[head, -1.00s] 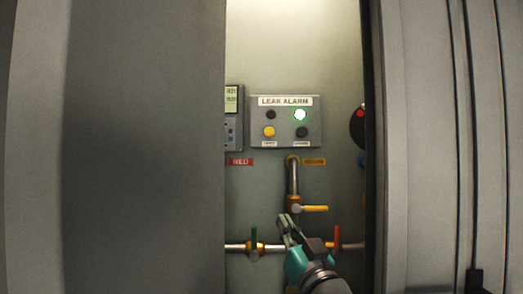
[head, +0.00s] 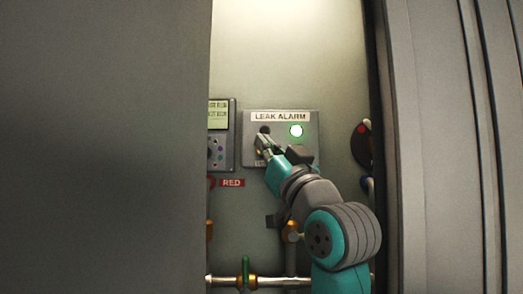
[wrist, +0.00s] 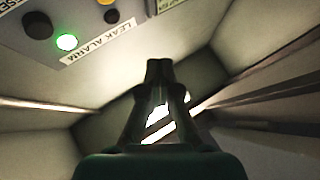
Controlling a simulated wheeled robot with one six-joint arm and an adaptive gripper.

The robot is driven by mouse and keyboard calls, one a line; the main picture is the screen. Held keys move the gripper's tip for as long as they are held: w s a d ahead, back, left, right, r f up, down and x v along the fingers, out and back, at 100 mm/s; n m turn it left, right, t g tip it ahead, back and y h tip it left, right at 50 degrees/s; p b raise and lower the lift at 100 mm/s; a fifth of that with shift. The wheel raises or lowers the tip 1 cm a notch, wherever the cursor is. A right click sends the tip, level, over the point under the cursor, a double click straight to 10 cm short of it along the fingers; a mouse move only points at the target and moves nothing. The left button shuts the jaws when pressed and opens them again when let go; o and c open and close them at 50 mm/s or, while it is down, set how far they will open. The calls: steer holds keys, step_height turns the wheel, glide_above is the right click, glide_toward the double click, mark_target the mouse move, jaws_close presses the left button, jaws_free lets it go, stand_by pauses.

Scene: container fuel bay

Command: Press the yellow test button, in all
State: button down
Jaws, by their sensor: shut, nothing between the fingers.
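The grey leak alarm panel (head: 312,120) is on the back wall, with a lit green lamp (head: 296,131) at its upper right and a dark lamp (head: 264,130) at its upper left. My gripper (head: 261,144) is shut and empty, its tips in front of the panel's lower left in the head view. There it mostly hides the yellow test button. In the wrist view the panel appears upside down, and the yellow button (wrist: 105,2) is cut by the top edge. My shut fingertips (wrist: 159,65) lie below and right of it there. Contact with the panel cannot be told.
A grey display unit (head: 222,115) is left of the panel, above a red label (head: 232,183). A pipe (head: 272,282) with a green valve handle (head: 245,270) runs below. A dark round fitting with a red knob (head: 362,130) is to the right. Container doors stand at both sides.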

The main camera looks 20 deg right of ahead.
steer(key=w+d, duration=0.2)
steer(key=w, duration=0.6)
steer(key=shift+w+d, duration=0.2)
steer(key=shift+d, duration=0.15)
steer(key=shift+w, duration=0.1)
stand_by(1.4)
steer(key=shift+w+d, duration=0.15)
steer(key=shift+w, duration=0.15)
steer(key=shift+w+d+f, duration=0.1)
steer(key=shift+w+d, duration=0.05)
steer(key=shift+w, duration=0.3)
stand_by(0.8)
steer(key=shift+s, duration=0.15)
steer(key=shift+s+a, duration=0.25)
steer(key=shift+s, duration=0.45)
steer(key=shift+s, duration=0.1)
steer(key=shift+s+a, duration=0.25)
steer(key=shift+s, duration=0.5)
steer(key=shift+s+a, duration=0.3)
steer(key=shift+s, duration=0.5)
steer(key=shift+s+a, duration=0.25)
steer(key=shift+s, duration=0.5)
